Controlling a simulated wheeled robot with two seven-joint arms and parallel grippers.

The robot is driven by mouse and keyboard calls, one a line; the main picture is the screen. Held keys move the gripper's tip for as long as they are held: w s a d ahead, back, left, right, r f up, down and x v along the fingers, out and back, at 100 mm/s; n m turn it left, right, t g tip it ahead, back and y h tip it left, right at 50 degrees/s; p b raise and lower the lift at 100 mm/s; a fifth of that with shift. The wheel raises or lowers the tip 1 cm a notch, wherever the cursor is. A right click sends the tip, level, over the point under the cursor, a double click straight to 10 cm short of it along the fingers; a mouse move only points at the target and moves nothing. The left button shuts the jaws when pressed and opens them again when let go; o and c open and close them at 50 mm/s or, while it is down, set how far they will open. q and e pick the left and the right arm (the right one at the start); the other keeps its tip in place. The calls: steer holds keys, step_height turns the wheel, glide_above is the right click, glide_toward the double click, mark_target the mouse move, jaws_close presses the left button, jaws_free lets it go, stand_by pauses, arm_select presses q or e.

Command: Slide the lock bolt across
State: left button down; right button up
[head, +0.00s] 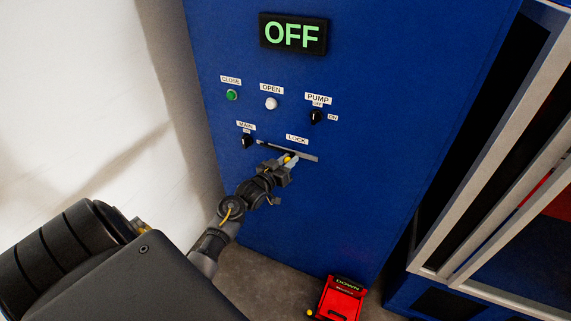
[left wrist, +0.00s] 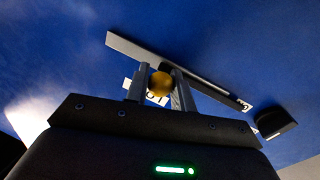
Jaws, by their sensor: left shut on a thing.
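The lock (head: 306,156) is a thin, slightly tilted grey rail on the blue cabinet front, under a white LOCK label (head: 297,139). Its bolt has a round yellow knob (left wrist: 159,84), seen between the fingers in the left wrist view; the rail (left wrist: 128,46) runs behind it. My left gripper (head: 288,162) is shut on the knob, right of the rail's middle in the head view. The fingers hide part of the rail and bolt. The fingers also show in the left wrist view (left wrist: 160,88). My right gripper is not in view.
Above the rail are a lit OFF display (head: 293,34), a green CLOSE button (head: 232,95), a white OPEN button (head: 271,103) and a PUMP switch (head: 316,117). The MAIN switch (head: 247,141) is near the rail's left end. A red device (head: 340,300) marked DOWN stands below.

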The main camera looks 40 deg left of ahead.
arm_select(q)
steer(key=shift+d, duration=0.1)
steer(key=c, duration=1.2)
jaws_free()
steer(key=shift+w, duration=0.1)
steer(key=shift+c, duration=0.2)
steer(key=shift+o, duration=0.2)
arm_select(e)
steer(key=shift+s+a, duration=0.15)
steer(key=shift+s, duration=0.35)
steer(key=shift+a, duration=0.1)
arm_select(q)
steer(key=s+b, duration=0.1)
steer(key=s, duration=1)
steer(key=shift+d+b, duration=0.3)
steer(key=shift+b, duration=0.05)
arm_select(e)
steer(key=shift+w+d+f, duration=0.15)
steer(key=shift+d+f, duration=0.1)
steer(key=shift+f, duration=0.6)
arm_select(q)
steer(key=shift+w, duration=0.1)
